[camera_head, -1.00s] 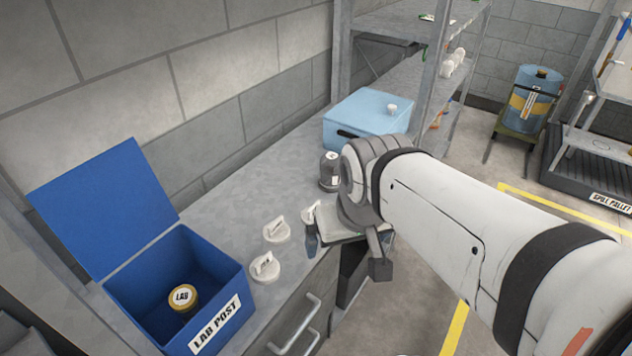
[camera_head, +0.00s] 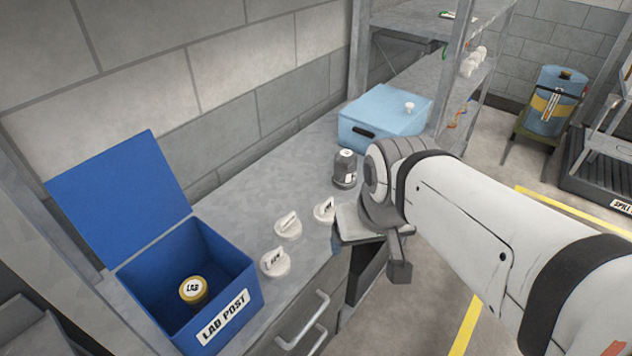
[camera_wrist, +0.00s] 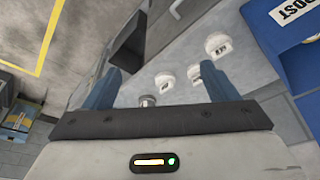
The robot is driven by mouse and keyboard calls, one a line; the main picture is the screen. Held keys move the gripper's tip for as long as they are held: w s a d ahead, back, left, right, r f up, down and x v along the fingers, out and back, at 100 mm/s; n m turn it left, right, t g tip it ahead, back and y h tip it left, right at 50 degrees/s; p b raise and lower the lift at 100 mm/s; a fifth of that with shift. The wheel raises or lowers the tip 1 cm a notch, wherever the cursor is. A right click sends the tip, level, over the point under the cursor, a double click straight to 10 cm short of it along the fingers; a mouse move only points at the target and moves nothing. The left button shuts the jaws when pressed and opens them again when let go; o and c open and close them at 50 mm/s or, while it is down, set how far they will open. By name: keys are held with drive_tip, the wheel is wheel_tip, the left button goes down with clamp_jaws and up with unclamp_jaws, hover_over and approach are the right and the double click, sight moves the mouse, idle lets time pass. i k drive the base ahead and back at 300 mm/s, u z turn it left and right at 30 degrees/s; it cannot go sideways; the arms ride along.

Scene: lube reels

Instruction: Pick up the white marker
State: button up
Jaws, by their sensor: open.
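Three white round pieces with raised grips lie on the grey counter: one nearest the blue box (camera_head: 275,262), one in the middle (camera_head: 288,226), and one closest to my gripper (camera_head: 325,209). I cannot tell which is the white marker. My gripper (camera_head: 370,245) is over the counter's front edge, just right of the closest piece. In the wrist view my gripper (camera_wrist: 160,70) has its two blue fingers spread with nothing held. The white pieces show beyond and between the fingers there, at the far end (camera_wrist: 217,43), the middle (camera_wrist: 193,72) and the near end (camera_wrist: 164,81).
An open blue LAB POST box (camera_head: 228,317) holds a yellow-rimmed LAB jar (camera_head: 193,290). A dark capped jar (camera_head: 345,170) stands close behind my gripper. A light blue case (camera_head: 385,118) with a white knob is farther back. A drawer (camera_head: 366,275) below my gripper seems open.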

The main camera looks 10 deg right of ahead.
sight(323, 212)
drive_tip(key=u, duration=0.05)
drive_tip(key=k, duration=1)
drive_tip(key=z, duration=1.8)
drive_tip(key=i, duration=1.2)
drive_tip(key=u, duration=2.6)
drive_tip(key=i, duration=0.9)
drive_tip(key=z, duration=0.1)
